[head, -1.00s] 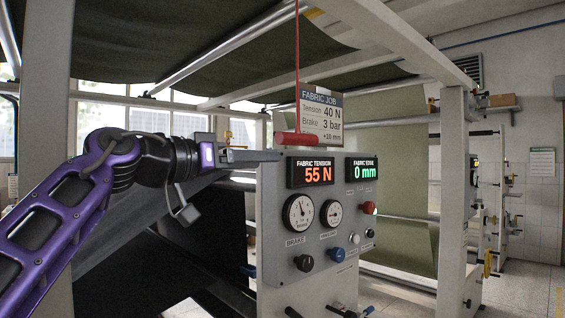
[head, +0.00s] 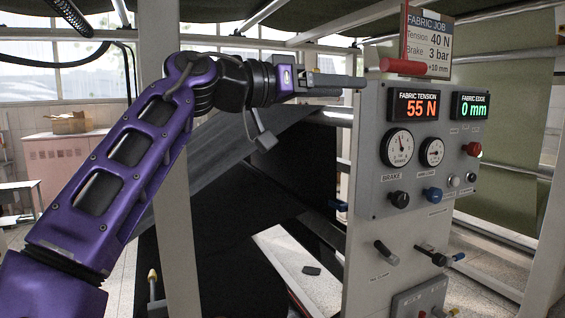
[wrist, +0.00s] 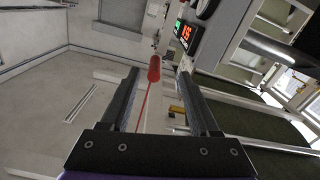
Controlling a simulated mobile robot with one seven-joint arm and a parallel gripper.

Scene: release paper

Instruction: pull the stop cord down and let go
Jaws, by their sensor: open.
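The stop cord (head: 405,25) is a thin red line hanging from above in front of the job sign. At its lower end is a red handle bar (head: 402,67), lying about level. My gripper (head: 362,83) is open and empty, just left of the handle and slightly lower in the head view. In the wrist view the red handle (wrist: 154,68) shows between and just beyond the two fingertips (wrist: 158,76). The red cord (wrist: 143,108) crosses the space between the fingers in that picture. I see no contact; exact depth is hard to tell.
A grey control panel (head: 375,120) with gauges and knobs stands close below the handle. The job sign (head: 440,45) is right behind the cord. A white frame post (head: 165,170) stands behind my arm.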

